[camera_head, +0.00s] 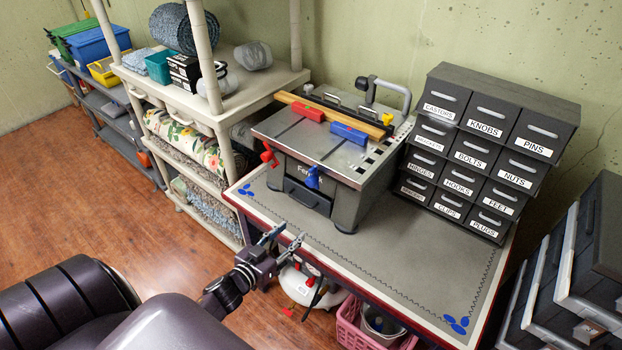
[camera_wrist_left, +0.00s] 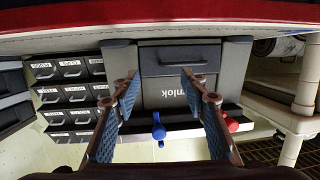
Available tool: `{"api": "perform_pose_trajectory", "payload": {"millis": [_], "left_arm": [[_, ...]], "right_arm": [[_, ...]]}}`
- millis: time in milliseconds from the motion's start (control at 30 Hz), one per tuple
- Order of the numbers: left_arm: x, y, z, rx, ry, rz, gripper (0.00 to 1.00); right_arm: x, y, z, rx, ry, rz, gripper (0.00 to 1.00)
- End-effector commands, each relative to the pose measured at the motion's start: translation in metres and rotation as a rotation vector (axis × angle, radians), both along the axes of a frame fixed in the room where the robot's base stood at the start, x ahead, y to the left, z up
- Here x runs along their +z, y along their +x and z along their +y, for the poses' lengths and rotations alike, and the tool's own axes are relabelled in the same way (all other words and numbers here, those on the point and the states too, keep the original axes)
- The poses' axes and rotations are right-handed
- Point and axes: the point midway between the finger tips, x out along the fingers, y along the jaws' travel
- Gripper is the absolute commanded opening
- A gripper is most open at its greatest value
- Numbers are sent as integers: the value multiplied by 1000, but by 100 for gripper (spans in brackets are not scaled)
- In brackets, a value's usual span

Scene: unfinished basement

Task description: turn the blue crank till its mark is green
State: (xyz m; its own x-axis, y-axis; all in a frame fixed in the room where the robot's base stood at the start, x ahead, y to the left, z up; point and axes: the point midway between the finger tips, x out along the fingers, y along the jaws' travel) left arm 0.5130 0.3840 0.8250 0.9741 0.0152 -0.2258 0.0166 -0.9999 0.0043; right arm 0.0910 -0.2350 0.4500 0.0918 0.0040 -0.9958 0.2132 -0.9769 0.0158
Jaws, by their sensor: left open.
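In the left wrist view, which looks upside down, the blue crank (camera_wrist_left: 158,128) shows between my open finger pads. A red crank (camera_head: 268,153) sits further left on the same machine; it also shows in the left wrist view (camera_wrist_left: 231,125). My left gripper (camera_head: 283,239) is open and empty, in front of the workbench and apart from the blue crank. I cannot make out the crank's mark. My right gripper is not in view.
The machine stands on a grey-topped workbench (camera_head: 410,265) with a red edge. A dark drawer cabinet (camera_head: 487,140) stands to its right. Beige shelving (camera_head: 205,130) is at the left. A pink basket (camera_head: 350,325) is below the bench. The bench top before the machine is clear.

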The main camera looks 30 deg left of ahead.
Motion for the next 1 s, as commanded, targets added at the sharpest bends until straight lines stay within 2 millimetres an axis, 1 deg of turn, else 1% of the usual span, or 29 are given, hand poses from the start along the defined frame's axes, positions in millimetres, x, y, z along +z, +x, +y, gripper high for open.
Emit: {"api": "perform_pose_trajectory", "payload": {"millis": [33,100,200,267,367,467,600,800,1000], "left_arm": [[39,10,2,-23,2,-69,40],[79,19,1,-52,-1,-141,40],[114,25,0,-81,-1,-202,40],[124,27,-1,-91,-1,-220,40],[131,34,-2,-96,-2,-231,40],[131,46,-3,-95,-3,-231,40],[131,67,-4,-94,-4,-231,40],[130,92,-6,-94,-5,-230,40],[128,103,-7,-94,-4,-228,40]], "right_arm": [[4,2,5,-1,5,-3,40],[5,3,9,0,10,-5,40],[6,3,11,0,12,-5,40],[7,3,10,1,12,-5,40],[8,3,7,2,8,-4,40],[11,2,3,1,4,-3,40],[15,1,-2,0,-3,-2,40],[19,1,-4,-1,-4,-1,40],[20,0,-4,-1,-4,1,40]]}}
